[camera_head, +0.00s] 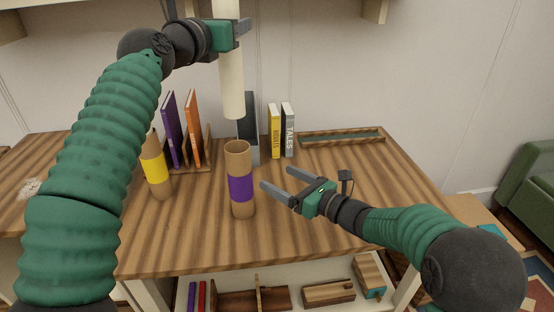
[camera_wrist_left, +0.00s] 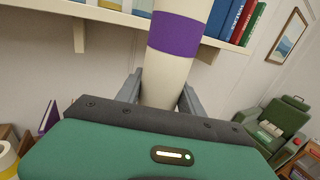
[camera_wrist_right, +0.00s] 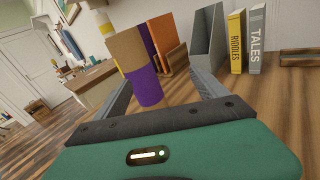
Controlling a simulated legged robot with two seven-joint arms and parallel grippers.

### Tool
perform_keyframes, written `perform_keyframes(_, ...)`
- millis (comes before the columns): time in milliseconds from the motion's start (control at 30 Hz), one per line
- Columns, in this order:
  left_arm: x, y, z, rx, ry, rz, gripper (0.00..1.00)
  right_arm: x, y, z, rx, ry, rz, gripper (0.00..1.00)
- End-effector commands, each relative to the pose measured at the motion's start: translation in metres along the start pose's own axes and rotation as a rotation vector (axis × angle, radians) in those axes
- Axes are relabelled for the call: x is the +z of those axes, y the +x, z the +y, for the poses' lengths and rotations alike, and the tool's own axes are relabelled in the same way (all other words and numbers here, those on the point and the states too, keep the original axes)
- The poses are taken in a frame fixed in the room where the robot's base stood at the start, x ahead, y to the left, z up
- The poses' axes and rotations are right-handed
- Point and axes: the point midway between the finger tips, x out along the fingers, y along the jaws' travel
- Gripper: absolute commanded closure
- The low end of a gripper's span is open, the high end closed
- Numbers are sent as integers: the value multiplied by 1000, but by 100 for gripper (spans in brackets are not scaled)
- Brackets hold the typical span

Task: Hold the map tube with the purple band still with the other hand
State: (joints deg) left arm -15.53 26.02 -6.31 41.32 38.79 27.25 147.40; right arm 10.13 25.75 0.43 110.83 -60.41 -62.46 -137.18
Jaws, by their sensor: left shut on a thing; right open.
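The map tube with the purple band (camera_head: 241,190) is brown cardboard and stands upright on the wooden table; its top looks open. My right gripper (camera_head: 277,179) is open to the right of it, with the fingertips pointing at it and a small gap between. In the right wrist view the tube (camera_wrist_right: 147,86) shows between the spread fingers, untouched. My left gripper (camera_head: 232,36) is shut on a long cream roll (camera_head: 232,92), held upright with its lower end above the tube. In the left wrist view the roll has a purple band (camera_wrist_left: 174,35).
A yellow-banded tube (camera_head: 155,170) stands left of the purple-banded one. Behind are a rack with purple and orange books (camera_head: 194,130), a grey holder, yellow and grey books (camera_head: 275,132) and a shallow tray (camera_head: 342,135). The table's right front is clear.

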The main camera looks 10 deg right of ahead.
Motion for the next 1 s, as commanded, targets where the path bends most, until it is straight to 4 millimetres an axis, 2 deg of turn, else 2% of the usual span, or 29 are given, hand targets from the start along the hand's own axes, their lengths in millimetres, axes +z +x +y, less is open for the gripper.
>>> perform_keyframes(100, 0, 0, 0, 0, 0, 0, 96, -10, -4, 24, 122, -90, -17, 17)
perform_keyframes(233, 0, 0, 0, 0, 0, 0, 96, -11, 2, 32, 159, -117, -26, 17)
perform_keyframes(367, 0, 0, 0, 0, 0, 0, 96, -11, 24, 36, 159, -115, -25, 17)
perform_keyframes(600, 0, 0, 0, 0, 0, 0, 96, -9, 79, 44, 156, -113, -26, 17)
perform_keyframes(700, 0, 0, 0, 0, 0, 0, 96, -9, 97, 46, 155, -113, -26, 17)
perform_keyframes(833, 0, 0, 0, 0, 0, 0, 96, -9, 110, 48, 153, -112, -25, 17)
perform_keyframes(1000, 0, 0, 0, 0, 0, 0, 96, -8, 113, 48, 152, -112, -26, 17)
